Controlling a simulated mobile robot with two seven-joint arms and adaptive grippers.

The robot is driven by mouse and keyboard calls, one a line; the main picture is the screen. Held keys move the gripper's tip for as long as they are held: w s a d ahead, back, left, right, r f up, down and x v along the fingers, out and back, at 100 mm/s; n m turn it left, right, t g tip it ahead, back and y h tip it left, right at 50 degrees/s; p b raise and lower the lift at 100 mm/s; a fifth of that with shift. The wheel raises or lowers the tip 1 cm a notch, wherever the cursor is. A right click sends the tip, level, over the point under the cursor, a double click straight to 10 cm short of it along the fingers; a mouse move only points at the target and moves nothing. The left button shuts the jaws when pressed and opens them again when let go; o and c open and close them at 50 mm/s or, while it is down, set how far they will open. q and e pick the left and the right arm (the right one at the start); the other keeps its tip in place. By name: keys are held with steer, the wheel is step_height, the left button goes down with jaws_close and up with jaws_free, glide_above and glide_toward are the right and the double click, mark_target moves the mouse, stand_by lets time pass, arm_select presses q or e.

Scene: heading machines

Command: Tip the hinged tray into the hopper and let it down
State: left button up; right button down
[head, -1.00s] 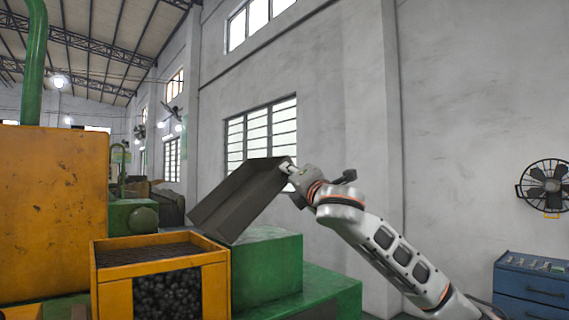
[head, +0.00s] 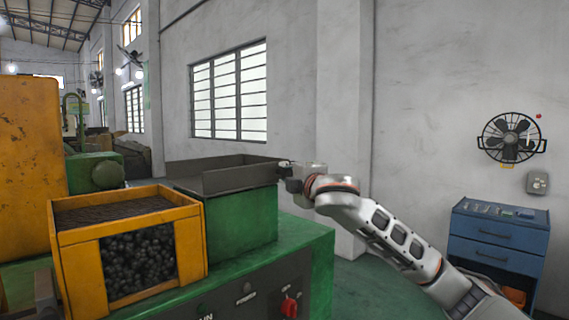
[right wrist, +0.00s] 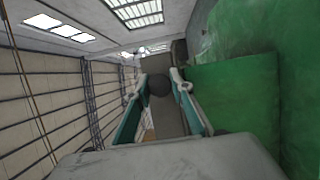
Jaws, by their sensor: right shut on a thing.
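The hinged tray (head: 238,180), a dark grey open pan, lies about level on the green block (head: 242,222) behind and right of the hopper. The hopper (head: 190,248) is an orange box with a window in front that shows many dark round pieces. Dark material also shows at its open top. My right gripper (head: 284,172) is at the tray's right end, shut on it. In the right wrist view a dark round knob (right wrist: 160,85) sits between the two fingers; the exact contact is hard to see. My left gripper is out of view.
The green machine base (head: 300,243) carries a red switch (head: 289,307) on its front. A large orange cabinet (head: 30,165) stands at the left. A blue drawer cabinet (head: 498,240) and a wall fan (head: 510,138) are at the right. The floor between is clear.

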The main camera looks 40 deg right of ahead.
steer(key=shift+w+f, duration=0.1)
steer(key=shift+f, duration=0.3)
steer(key=shift+a+f, duration=0.1)
steer(key=c, duration=1.7)
jaws_free()
steer(key=shift+s+r, duration=0.2)
steer(key=shift+s, duration=0.3)
steer(key=v, duration=1.1)
